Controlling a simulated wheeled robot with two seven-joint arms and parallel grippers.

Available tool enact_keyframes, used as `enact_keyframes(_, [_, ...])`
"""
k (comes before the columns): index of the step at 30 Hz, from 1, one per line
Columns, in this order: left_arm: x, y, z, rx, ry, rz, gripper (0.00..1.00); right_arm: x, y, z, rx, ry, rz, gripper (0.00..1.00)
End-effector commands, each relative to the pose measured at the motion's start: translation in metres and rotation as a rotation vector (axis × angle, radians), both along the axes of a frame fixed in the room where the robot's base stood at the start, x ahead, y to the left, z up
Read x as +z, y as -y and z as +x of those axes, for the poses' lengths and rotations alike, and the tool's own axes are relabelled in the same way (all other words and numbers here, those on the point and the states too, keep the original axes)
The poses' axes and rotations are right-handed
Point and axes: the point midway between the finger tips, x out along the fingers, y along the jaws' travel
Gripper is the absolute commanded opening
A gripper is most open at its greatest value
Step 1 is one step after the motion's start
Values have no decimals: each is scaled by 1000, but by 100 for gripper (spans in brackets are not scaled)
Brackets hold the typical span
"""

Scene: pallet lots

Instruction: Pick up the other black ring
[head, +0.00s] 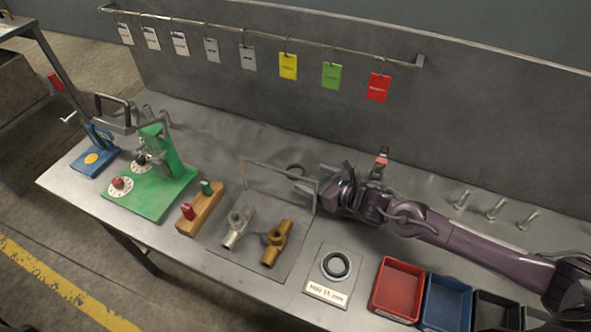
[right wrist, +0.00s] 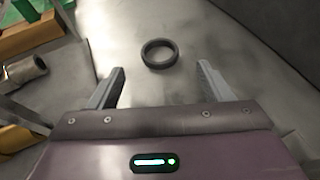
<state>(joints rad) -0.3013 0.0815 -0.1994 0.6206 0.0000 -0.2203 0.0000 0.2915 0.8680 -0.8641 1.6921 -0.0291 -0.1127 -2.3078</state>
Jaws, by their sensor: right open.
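One black ring lies flat on the bare metal table; it shows in the right wrist view (right wrist: 161,53) just beyond and between my fingertips. In the head view this ring (head: 295,170) sits just left of my right gripper (head: 305,178). My right gripper also shows in the right wrist view (right wrist: 160,78); it is open and empty, its two fingers on either side of the line to the ring, not touching it. A second black ring (head: 336,264) lies on the grey square plate with a printed label at the front. My left gripper is not in view.
A thin metal frame (head: 278,167) stands beside my right gripper, behind a silver fitting (head: 237,226) and a brass fitting (head: 277,243). Red (head: 398,289) and blue (head: 446,303) bins stand front right. A rail (head: 270,38) with hanging tags runs along the back wall.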

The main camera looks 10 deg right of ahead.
Motion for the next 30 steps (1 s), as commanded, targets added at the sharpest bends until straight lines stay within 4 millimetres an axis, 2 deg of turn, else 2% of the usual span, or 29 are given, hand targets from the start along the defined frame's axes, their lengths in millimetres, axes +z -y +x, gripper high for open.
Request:
enact_keyframes(1, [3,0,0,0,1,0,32,3,-5,5,1,1,4,73])
enact_keyframes(9, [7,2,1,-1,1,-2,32,-15,-24,36,-1,1,3,73])
enact_keyframes(20, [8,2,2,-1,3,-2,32,-19,-28,42,1,0,2,72])
enact_keyframes(30, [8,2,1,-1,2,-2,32,-19,-28,42,0,0,1,27])
